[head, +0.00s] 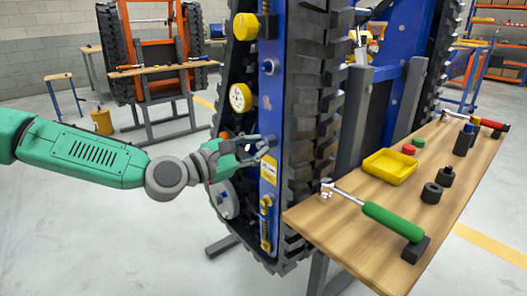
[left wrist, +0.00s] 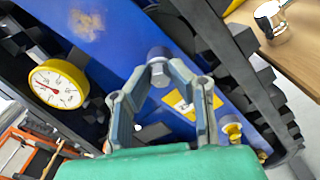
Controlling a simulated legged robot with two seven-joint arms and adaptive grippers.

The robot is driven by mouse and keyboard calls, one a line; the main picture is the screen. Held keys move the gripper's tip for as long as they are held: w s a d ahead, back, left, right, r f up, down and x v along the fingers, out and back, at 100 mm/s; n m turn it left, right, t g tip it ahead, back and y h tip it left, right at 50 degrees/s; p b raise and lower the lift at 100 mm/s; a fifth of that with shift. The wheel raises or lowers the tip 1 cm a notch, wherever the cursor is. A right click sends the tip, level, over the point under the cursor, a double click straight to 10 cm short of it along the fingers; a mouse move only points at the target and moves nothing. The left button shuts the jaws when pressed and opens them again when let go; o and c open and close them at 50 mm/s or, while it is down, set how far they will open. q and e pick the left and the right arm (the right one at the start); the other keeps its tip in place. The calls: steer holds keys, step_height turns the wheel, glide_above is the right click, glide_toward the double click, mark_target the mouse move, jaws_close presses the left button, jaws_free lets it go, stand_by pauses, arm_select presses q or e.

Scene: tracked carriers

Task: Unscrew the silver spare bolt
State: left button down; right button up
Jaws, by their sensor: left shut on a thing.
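The blue panel (head: 270,104) of the tracked carrier stands upright, facing me. My left gripper (head: 262,143) reaches in from the left and its fingertips are at the panel, closed on a silver bolt. In the left wrist view the bolt (left wrist: 158,54) shows its hex head at the fingertips of my left gripper (left wrist: 160,72), in front of the blue panel (left wrist: 110,45). In the head view the fingers mostly hide this bolt. My right gripper is not in view.
A wooden bench (head: 465,185) at the right holds a green-handled wrench (head: 392,221), a yellow tray (head: 389,166) and several dark sockets. Black track (head: 308,110) runs beside the panel. A yellow-rimmed gauge (head: 240,97) and a yellow knob (head: 246,26) stick out left of it.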

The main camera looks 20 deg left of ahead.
arm_select(q)
steer(key=c, duration=1.6)
jaws_free()
steer(key=shift+w+a+f, duration=0.1)
steer(key=shift+a+f, duration=0.05)
steer(key=shift+f, duration=0.15)
steer(key=shift+c, duration=0.2)
steer(key=shift+r, duration=0.1)
